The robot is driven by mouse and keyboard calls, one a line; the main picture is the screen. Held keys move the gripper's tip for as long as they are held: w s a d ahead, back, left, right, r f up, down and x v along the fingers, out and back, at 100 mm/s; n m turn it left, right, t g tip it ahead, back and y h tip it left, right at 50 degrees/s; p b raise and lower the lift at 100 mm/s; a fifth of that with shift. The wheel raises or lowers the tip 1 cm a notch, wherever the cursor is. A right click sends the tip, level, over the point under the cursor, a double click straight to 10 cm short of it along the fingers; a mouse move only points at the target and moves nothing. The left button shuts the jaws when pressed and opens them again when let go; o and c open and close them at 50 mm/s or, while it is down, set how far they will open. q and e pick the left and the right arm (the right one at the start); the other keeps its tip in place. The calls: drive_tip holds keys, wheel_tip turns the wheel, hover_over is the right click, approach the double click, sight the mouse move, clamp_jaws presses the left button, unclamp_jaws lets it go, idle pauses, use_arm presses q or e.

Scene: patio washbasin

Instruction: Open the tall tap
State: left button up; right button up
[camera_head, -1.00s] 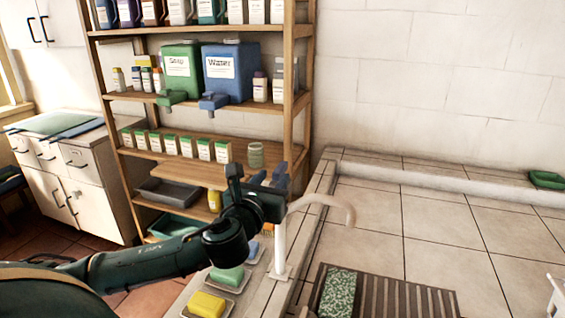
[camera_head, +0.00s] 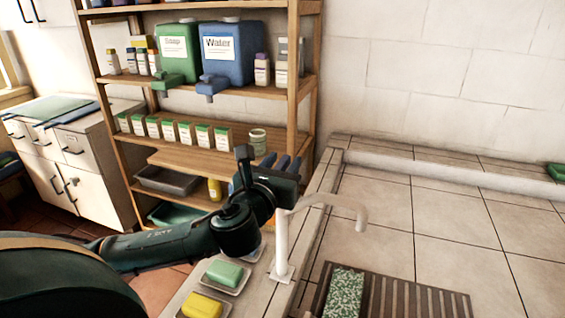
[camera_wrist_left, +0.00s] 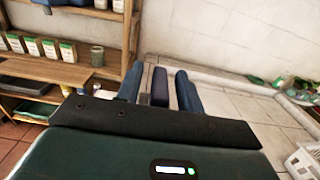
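The tall tap (camera_head: 281,245) is a white post on the tiled ledge, with a curved spout reaching right over the basin. No water shows at its spout. My left gripper (camera_head: 282,163) is at the top of the post, its wrist covering the upper end and any handle there. In the left wrist view the two blue fingers of this gripper (camera_wrist_left: 160,86) stand apart. A dark upright bar (camera_wrist_left: 160,86) shows between them, with gaps beside it; I cannot tell whether it belongs to the tap. My right gripper is not in view.
A wooden shelf (camera_head: 298,110) with bottles and jugs stands behind my left arm. Green soap (camera_head: 225,273) and yellow soap (camera_head: 202,306) lie in dishes on the ledge. A slatted rack (camera_head: 405,300) holds a speckled green block (camera_head: 343,293).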

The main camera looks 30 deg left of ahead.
use_arm(q)
drive_tip(key=shift+c, duration=0.5)
clamp_jaws()
